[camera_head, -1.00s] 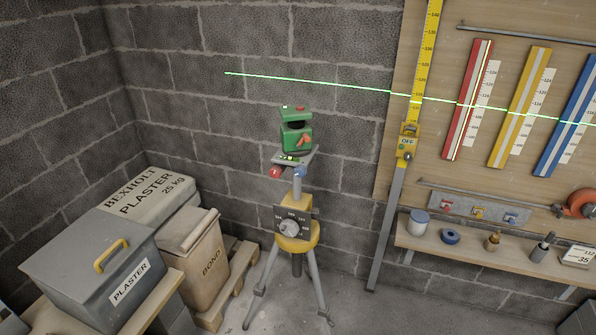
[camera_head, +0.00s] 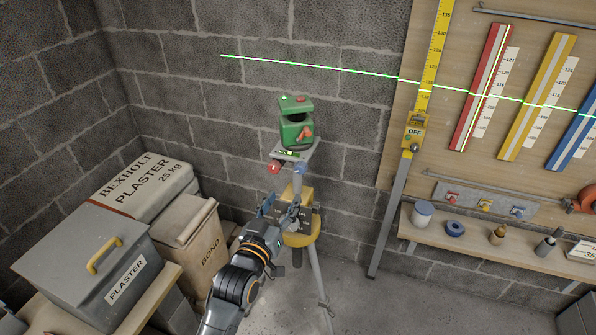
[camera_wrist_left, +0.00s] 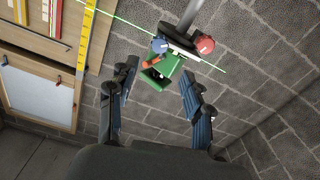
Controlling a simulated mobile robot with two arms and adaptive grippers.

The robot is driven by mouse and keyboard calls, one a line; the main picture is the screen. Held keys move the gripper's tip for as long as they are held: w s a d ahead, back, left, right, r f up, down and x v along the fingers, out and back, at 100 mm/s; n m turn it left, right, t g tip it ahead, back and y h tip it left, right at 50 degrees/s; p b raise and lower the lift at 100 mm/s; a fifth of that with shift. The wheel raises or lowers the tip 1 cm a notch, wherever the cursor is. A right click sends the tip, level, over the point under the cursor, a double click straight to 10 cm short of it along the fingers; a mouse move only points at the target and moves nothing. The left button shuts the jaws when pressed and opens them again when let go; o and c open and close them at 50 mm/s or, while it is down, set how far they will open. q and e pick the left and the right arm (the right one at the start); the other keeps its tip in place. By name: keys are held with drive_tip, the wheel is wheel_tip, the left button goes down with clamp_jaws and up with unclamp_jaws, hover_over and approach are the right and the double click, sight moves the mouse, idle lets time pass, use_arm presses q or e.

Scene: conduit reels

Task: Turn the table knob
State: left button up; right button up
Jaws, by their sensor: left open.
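A green laser level (camera_head: 296,124) stands on a small grey table plate (camera_head: 292,153) on top of a tripod. A red knob (camera_head: 273,167) and a blue knob (camera_head: 299,169) sit below the plate's edge. My left gripper (camera_head: 282,206) is open, below the plate and in front of the tripod's yellow head (camera_head: 301,238). It mostly hides the dark dial there and its grey knob. In the left wrist view, the red knob (camera_wrist_left: 205,45), blue knob (camera_wrist_left: 158,45) and green level (camera_wrist_left: 160,75) show beyond the open fingers (camera_wrist_left: 157,100). Nothing is between the fingertips. My right gripper is not in view.
A grey plaster box (camera_head: 90,270), a plaster sack (camera_head: 145,187) and a bond bag (camera_head: 190,245) stand left of the tripod. A yellow measuring staff (camera_head: 430,60) and a shelf (camera_head: 480,245) are on the right. A green laser line crosses the wall.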

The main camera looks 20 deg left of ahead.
sight(299, 171)
use_arm(q)
drive_tip(key=w+p, duration=0.1)
drive_tip(key=w, duration=1)
drive_tip(key=shift+w+d+f+p, duration=0.1)
drive_tip(key=shift+w+d+p, duration=0.05)
drive_tip(key=shift+p, duration=0.15)
clamp_jaws()
drive_tip(key=shift+m, duration=0.3)
